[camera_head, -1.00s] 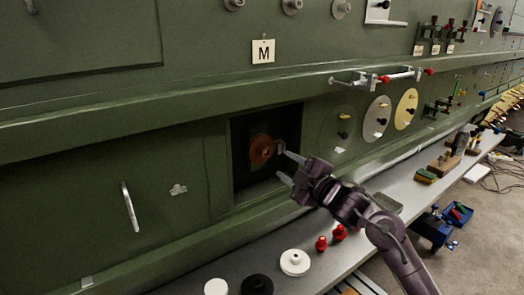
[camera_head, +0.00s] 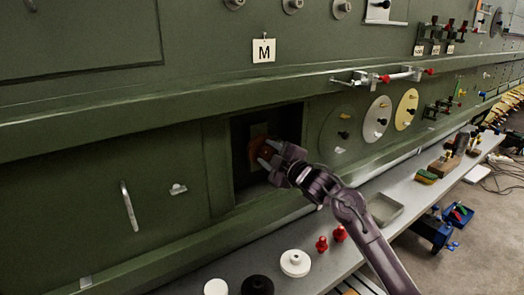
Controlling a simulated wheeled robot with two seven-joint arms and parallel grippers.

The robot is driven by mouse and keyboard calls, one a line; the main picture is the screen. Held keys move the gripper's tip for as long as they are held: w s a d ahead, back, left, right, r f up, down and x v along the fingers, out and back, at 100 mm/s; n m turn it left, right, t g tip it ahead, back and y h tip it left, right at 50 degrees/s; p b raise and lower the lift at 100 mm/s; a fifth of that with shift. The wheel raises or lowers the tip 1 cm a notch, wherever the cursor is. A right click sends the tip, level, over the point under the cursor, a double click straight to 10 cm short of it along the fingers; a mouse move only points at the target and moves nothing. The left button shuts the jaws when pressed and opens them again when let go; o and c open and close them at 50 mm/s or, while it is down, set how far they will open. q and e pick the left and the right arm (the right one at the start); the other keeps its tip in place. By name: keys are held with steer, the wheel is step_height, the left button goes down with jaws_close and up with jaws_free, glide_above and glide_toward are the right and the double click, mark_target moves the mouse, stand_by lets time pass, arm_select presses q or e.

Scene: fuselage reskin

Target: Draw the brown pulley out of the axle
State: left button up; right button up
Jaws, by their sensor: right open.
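The brown pulley (camera_head: 256,155) sits inside the dark square recess in the green wall. Its right side is partly hidden behind my gripper. The axle is hidden from view. My right gripper (camera_head: 266,156) reaches in from the right and is open, with its fingertips at the pulley's front right side. I cannot tell whether the fingers touch it. My left gripper is not in view.
The recess (camera_head: 240,190) has a raised frame close around my gripper. Below runs a grey shelf with white discs (camera_head: 295,263), a black disc (camera_head: 257,285), red knobs (camera_head: 321,244) and a grey tray (camera_head: 385,209). Round plates (camera_head: 376,119) are on the wall to the right.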

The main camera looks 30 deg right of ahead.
steer(key=c, duration=0.8)
steer(key=shift+s, duration=0.1)
steer(key=shift+c, duration=0.2)
steer(key=shift+s, duration=0.1)
steer(key=shift+s, duration=0.5)
steer(key=shift+s+d, duration=0.15)
steer(key=shift+s, duration=1.35)
steer(key=shift+s+d, duration=0.1)
steer(key=shift+s, duration=1.35)
steer(key=shift+w, duration=0.1)
